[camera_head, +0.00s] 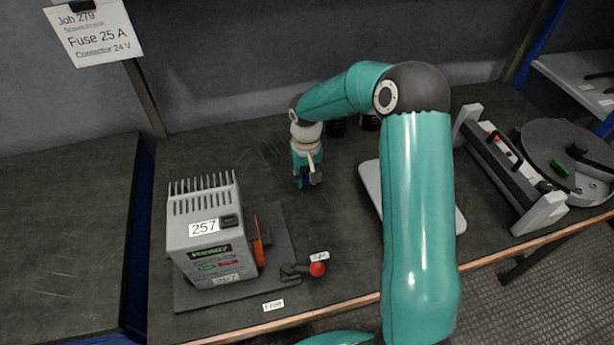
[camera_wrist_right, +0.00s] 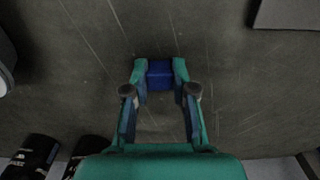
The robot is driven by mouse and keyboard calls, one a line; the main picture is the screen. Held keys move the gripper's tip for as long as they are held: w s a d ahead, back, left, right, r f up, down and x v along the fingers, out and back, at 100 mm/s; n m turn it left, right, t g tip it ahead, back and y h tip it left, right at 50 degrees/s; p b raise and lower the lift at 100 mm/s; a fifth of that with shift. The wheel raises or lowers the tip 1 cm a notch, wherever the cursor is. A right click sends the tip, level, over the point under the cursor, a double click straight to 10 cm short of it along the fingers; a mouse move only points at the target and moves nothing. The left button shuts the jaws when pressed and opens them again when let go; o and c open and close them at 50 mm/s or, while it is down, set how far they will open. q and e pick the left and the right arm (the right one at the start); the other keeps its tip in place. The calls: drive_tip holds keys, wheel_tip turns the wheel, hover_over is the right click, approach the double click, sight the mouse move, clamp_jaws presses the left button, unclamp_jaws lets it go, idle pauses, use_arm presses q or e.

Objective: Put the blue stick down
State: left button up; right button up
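The blue stick (camera_wrist_right: 160,74) shows in the right wrist view as a short blue block between the fingertips of my right gripper (camera_wrist_right: 160,78). The fingers are shut on its two sides. In the head view my right gripper (camera_head: 308,180) points down over the dark tabletop (camera_head: 240,150), to the right of and behind the grey box. Only a little dark blue shows at its tips there. I cannot tell whether the stick touches the tabletop. My left gripper is not in view.
A grey box marked 257 (camera_head: 205,240) stands on a dark plate, with a red-knobbed lever (camera_head: 317,269) beside it. Dark cylinders (camera_head: 370,121) stand behind the gripper. A pale plate (camera_head: 371,180) is partly hidden by my arm. A grey-ended frame (camera_head: 500,170) stands right.

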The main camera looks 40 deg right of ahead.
sight(307, 177)
drive_tip(key=o, duration=0.3)
drive_tip(key=shift+o, duration=0.2)
drive_tip(key=shift+r+p, duration=0.55)
drive_tip(key=shift+r, duration=0.4)
wheel_tip(307, 177, up, 11)
drive_tip(key=shift+r, duration=0.2)
drive_tip(key=shift+s+f, duration=0.1)
drive_tip(key=shift+s, duration=0.05)
